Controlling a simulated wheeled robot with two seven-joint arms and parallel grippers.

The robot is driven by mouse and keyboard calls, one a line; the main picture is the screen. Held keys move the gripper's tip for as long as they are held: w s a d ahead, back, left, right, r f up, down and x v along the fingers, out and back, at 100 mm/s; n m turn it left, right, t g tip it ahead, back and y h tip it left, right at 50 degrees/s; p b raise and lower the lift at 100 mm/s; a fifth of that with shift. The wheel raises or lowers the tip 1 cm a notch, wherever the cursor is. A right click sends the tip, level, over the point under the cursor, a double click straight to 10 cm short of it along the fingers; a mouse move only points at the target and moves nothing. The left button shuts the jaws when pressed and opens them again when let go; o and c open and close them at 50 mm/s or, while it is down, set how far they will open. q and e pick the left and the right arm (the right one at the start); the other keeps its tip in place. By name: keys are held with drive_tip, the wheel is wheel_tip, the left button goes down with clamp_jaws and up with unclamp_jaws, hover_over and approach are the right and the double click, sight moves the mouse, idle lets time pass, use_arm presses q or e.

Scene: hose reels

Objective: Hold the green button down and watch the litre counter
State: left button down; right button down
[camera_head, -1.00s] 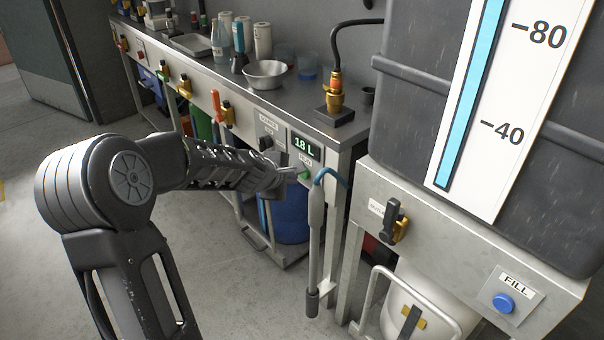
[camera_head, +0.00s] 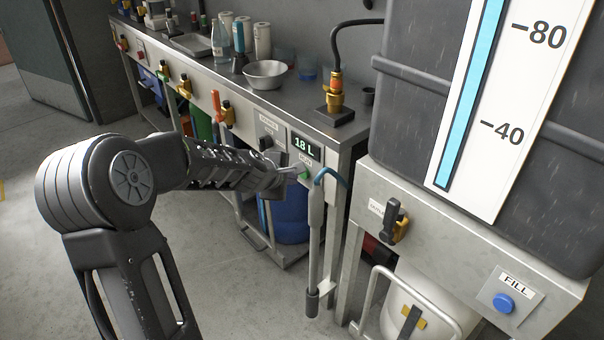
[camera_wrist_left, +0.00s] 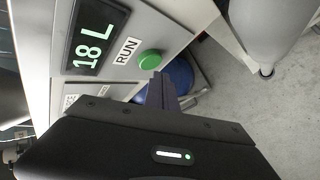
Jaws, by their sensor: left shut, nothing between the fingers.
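The green button (camera_head: 304,174) is on the bench's front panel, below the litre counter (camera_head: 306,146), which reads 18 L. In the left wrist view the round green button (camera_wrist_left: 150,60) sits beside a RUN label, and the counter (camera_wrist_left: 94,45) shows 18 L. My left gripper (camera_head: 290,171) is shut and empty, its fingertips close to the button. In the left wrist view the shut fingers (camera_wrist_left: 161,84) end just below the button; I cannot tell whether they touch it. My right gripper is not in view.
A grey nozzle with a blue hose (camera_head: 315,230) hangs just right of the button. A blue container (camera_head: 290,217) stands under the bench. At right is a tank with a level scale (camera_head: 478,110) and a blue FILL button (camera_head: 503,302). A metal bowl (camera_head: 265,74) stands on the bench.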

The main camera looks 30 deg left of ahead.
use_arm(q)
drive_tip(key=shift+w, duration=0.15)
drive_tip(key=shift+w+d+p, duration=0.1)
drive_tip(key=shift+w+p, duration=0.15)
drive_tip(key=shift+p, duration=0.05)
drive_tip(key=shift+w+d+p, duration=0.2)
drive_tip(key=shift+w+p, duration=0.2)
drive_tip(key=shift+w, duration=0.15)
idle(1.2)
drive_tip(key=shift+s+a+b, duration=0.3)
drive_tip(key=shift+s+b, duration=0.55)
drive_tip(key=shift+s, duration=0.1)
